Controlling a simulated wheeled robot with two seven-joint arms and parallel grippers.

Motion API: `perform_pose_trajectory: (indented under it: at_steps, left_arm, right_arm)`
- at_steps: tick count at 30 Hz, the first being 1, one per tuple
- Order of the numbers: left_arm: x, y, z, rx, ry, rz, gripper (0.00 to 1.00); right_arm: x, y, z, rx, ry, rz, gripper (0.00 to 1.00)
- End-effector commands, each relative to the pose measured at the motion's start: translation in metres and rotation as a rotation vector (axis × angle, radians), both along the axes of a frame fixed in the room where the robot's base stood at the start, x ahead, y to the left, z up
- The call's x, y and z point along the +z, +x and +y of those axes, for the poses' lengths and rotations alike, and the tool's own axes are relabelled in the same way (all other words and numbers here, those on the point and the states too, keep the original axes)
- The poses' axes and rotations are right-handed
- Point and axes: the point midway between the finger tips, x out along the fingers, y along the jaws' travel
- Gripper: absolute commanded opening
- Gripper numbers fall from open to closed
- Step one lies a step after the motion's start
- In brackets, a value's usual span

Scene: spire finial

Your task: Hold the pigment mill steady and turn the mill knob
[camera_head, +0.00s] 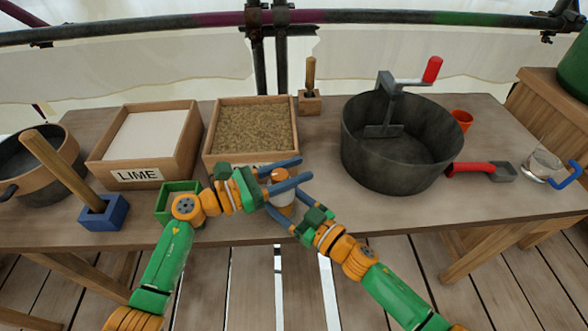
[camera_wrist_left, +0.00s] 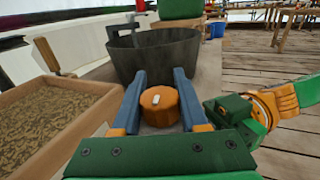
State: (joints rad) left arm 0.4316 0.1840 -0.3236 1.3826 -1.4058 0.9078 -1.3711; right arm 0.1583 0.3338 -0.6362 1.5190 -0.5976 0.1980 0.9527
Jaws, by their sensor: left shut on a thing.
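My left gripper (camera_head: 306,169) reaches in from the left and is shut on the mill, one blue finger on each side. My right gripper (camera_head: 283,199) comes from the front right, its blue fingers spread apart beside the mill's lower right. I cannot tell whether they touch it. The fingers hide part of the mill.
A lime box (camera_head: 141,178), a sand box (camera_head: 207,153) and a small green box (camera_head: 165,217) stand left of the mill. A large dark pot (camera_head: 385,170) with a crank stands behind right. A red-handled scoop (camera_head: 470,168) lies beside it. The front right tabletop is clear.

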Motion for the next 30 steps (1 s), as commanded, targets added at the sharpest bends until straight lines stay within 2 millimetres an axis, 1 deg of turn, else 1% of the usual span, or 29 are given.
perform_pose_trajectory:
  at_steps: [4, 10, 15, 21, 29, 30]
  left_arm:
    - [-0.001, -0.001, -0.001, -0.073, 0.007, 0.003, 0.0]
    - [-0.001, -0.006, -0.003, -0.283, 0.003, 0.002, 0.0]
    - [-0.002, -0.01, -0.004, -0.378, 0.002, 0.002, 0.0]
    - [0.0, -0.012, -0.002, -0.418, -0.002, -0.001, 0.0]
    - [-0.001, -0.012, -0.002, -0.418, -0.004, -0.001, 0.0]
    - [-0.001, -0.012, -0.002, -0.418, -0.004, -0.001, 0.45]
  right_arm:
    - [0.0, 0.0, 0.0, 0.0, 0.0, 0.0, 0.08]
    - [0.0, 0.0, 0.0, 0.001, 0.0, -0.001, 0.08]
    - [0.001, 0.0, 0.001, 0.003, 0.001, -0.002, 0.08]
    - [0.001, -0.001, 0.001, 0.004, 0.001, -0.003, 0.08]
    - [0.001, -0.001, 0.001, 0.004, 0.003, -0.003, 0.08]
    - [0.001, -0.001, 0.001, 0.004, 0.003, -0.003, 0.08]
